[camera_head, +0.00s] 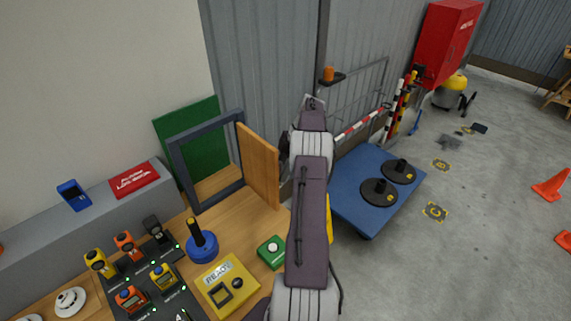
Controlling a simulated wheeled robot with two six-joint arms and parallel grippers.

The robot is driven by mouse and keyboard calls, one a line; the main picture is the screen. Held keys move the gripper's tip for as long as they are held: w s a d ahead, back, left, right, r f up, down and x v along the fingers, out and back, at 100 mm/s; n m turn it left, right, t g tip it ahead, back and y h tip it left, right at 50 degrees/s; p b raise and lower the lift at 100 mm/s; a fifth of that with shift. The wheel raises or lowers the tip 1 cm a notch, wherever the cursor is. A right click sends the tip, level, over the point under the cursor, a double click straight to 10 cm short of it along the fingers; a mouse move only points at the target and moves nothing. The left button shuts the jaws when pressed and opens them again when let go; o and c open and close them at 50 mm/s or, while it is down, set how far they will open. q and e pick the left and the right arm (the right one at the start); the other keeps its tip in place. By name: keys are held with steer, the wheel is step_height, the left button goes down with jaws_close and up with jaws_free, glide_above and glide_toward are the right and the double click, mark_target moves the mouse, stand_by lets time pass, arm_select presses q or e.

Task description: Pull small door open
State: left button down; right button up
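The small door (259,165) is a plain wooden panel on the right side of a dark upright frame (178,170) on the wooden bench. It stands swung out from the frame, and the frame's opening is clear, with a green panel (205,135) behind it. My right arm rises through the middle of the picture, just right of the door. Dark parts of my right gripper (284,148) show beside the arm near the door's upper right edge. Its fingertips are mostly hidden, so I cannot tell its opening or whether it touches the door. My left gripper is out of view.
The bench (232,209) holds a yellow box (227,285), a green button box (272,252), a blue-based peg (202,248) and several handheld meters at left. A blue cart (350,205) carrying black discs stands right of my arm. Grey floor is open farther right.

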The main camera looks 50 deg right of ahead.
steer(key=p+v, duration=0.3)
steer(key=v, duration=0.4)
steer(key=shift+s+d, duration=0.1)
stand_by(0.5)
